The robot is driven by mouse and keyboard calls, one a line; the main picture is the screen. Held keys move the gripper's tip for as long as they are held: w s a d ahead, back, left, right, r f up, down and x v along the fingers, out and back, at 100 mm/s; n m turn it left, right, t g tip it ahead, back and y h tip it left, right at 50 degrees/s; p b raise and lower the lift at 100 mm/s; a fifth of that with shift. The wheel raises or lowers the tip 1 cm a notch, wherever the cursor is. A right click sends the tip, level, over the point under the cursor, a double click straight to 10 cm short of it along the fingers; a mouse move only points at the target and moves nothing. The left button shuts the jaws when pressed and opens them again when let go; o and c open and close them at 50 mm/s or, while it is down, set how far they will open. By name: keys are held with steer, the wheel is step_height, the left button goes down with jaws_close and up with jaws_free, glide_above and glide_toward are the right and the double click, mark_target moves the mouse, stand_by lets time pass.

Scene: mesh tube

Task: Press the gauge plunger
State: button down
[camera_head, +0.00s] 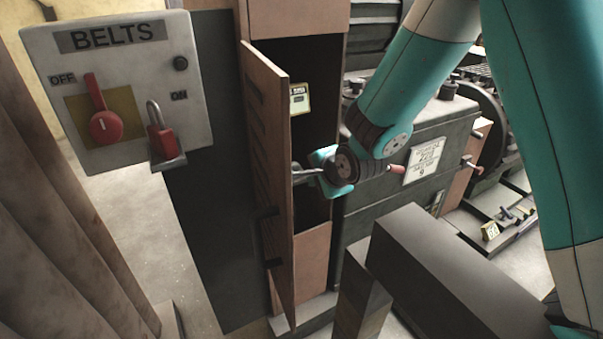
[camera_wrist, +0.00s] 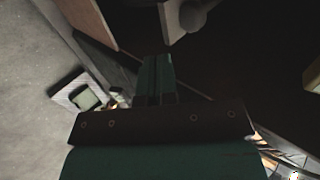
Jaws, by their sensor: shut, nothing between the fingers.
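My gripper (camera_head: 300,173) is in the middle of the head view, at the open front of a tall cabinet. Its fingers point left and their tips meet the edge of the open cabinet door in the picture; I cannot tell if they touch it. In the wrist view the green fingers (camera_wrist: 157,75) are together with nothing between them. I cannot make out the gauge plunger for sure. A grey rounded knob (camera_wrist: 194,16) shows at the top of the wrist view, beyond the fingertips and apart from them; I cannot tell what it is.
The cabinet door (camera_head: 272,180) stands open, with a yellow-edged label (camera_head: 299,98) in the dark interior. A BELTS switch box (camera_head: 118,85) with a red padlock (camera_head: 161,140) is at left. A dark machine (camera_head: 425,135) stands right, and a dark beam (camera_head: 450,280) lies in front.

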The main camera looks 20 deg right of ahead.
steer(key=w+a+f, duration=0.1)
steer(key=w+f, duration=0.1)
steer(key=w, duration=0.4)
steer(key=shift+w+a+f, duration=0.2)
steer(key=shift+w+f, duration=0.1)
steer(key=shift+w, duration=0.05)
